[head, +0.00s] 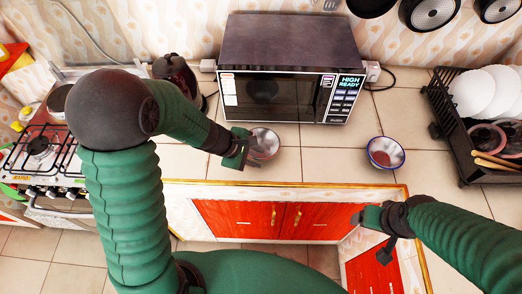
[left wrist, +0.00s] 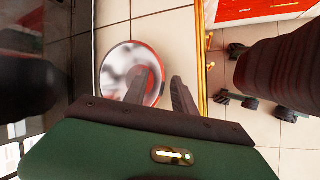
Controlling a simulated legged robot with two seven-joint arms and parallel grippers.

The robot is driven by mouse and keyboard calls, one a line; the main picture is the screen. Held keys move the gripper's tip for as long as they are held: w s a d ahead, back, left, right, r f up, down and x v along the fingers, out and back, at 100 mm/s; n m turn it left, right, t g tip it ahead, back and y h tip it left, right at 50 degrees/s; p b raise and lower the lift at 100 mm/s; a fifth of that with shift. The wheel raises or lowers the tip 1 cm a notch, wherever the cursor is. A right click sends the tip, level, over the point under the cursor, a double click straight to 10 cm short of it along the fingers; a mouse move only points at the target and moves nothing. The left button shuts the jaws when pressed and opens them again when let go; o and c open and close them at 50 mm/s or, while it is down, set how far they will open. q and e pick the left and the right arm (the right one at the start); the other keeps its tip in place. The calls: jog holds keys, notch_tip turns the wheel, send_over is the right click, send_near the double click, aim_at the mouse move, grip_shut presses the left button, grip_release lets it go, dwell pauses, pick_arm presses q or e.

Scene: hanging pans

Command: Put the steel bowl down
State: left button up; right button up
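The steel bowl (head: 264,143) is round and shiny with a reddish rim on one side. It appears to sit upright on the tiled counter in front of the microwave; it also shows in the left wrist view (left wrist: 115,75). My left gripper (head: 250,150) is at the bowl's left side. In the left wrist view its fingers (left wrist: 161,76) are apart, one over the bowl's inside and one beyond its rim, with a gap between them. My right gripper (head: 372,232) hangs in front of the counter at the right, with no object visible in it; its finger state is unclear.
A microwave (head: 285,70) stands behind the bowl. A blue-rimmed bowl (head: 386,153) is to the right, and a black dish rack (head: 440,105) with white plates (head: 472,92) is farther right. A gas stove (head: 38,150) is at the left. Pans (head: 430,12) hang above. Counter between the bowls is clear.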

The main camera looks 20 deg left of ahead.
pick_arm(q)
jog(key=shift+w+f, duration=0.3)
jog(key=shift+w, duration=0.05)
jog(key=shift+c, duration=0.3)
jog(key=shift+s+r, duration=0.1)
jog(key=shift+s, duration=0.05)
grip_shut()
dwell(0.7)
